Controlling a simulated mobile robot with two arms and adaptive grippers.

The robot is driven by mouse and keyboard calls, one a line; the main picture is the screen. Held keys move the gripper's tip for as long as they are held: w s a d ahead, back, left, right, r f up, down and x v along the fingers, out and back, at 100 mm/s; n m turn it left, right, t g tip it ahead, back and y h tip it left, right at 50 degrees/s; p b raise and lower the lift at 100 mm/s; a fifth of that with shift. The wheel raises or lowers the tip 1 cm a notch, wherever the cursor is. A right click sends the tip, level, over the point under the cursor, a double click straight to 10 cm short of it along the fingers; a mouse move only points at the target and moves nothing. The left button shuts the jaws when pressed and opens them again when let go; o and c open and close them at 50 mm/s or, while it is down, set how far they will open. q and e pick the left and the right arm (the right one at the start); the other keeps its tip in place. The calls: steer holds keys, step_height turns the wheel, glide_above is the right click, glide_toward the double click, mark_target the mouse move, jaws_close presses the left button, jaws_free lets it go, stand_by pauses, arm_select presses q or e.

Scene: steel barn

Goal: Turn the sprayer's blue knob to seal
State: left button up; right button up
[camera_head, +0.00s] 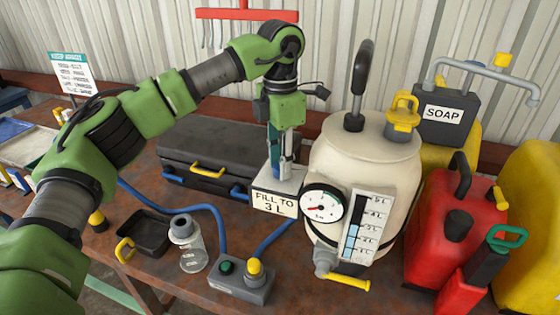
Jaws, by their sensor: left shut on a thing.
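The sprayer (385,165) is a cream tank with a black pump handle and a yellow cap on top. A round gauge (323,204) and a blue-marked level scale are on its front. My left gripper (283,172) points down, just left of the tank, over a grey block (282,184) with a "FILL TO 3 L" label. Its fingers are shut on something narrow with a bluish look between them. I cannot make out whether this is the blue knob. No blue knob shows clearly elsewhere. My right gripper is not in view.
A black case (205,155) lies behind. A clear bottle (190,250), a black tray (150,232) and a grey button box (242,281) with blue hoses are in front. Red cans (445,235) and the soap jug (443,112) crowd the right.

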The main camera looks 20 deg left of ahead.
arm_select(q)
steer(key=o, duration=1.1)
steer(key=shift+r, duration=0.1)
step_height(320, 180, up, 12)
